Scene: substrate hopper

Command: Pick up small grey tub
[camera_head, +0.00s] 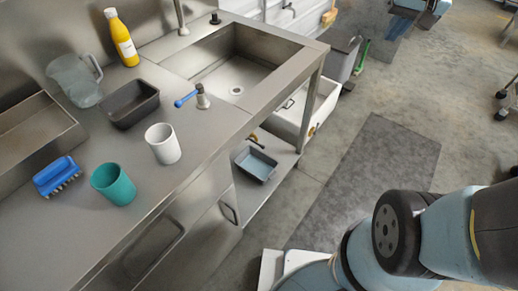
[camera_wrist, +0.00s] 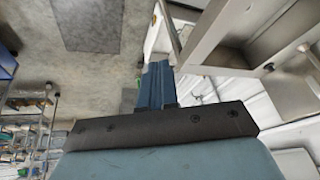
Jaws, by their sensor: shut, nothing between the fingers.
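A small dark grey tub (camera_head: 132,104) sits upright on the steel counter, between a clear jug (camera_head: 76,80) and a white cup (camera_head: 163,144). It looks empty. A second, blue-grey tub (camera_head: 256,164) sits on the low shelf under the counter. My gripper (camera_wrist: 157,70) shows in the wrist view, shut and empty. It is away from both tubs, and neither can be made out in the wrist view. In the head view my arm is at the lower right, over the floor, and its gripper is not visible.
The counter (camera_head: 60,235) also holds a teal cup (camera_head: 114,184), a blue brush (camera_head: 57,176), a yellow bottle (camera_head: 122,38) and a blue-handled tap fitting (camera_head: 195,97). A sink (camera_head: 237,75) is set in behind. A dark mat (camera_head: 365,178) lies on open floor to the right.

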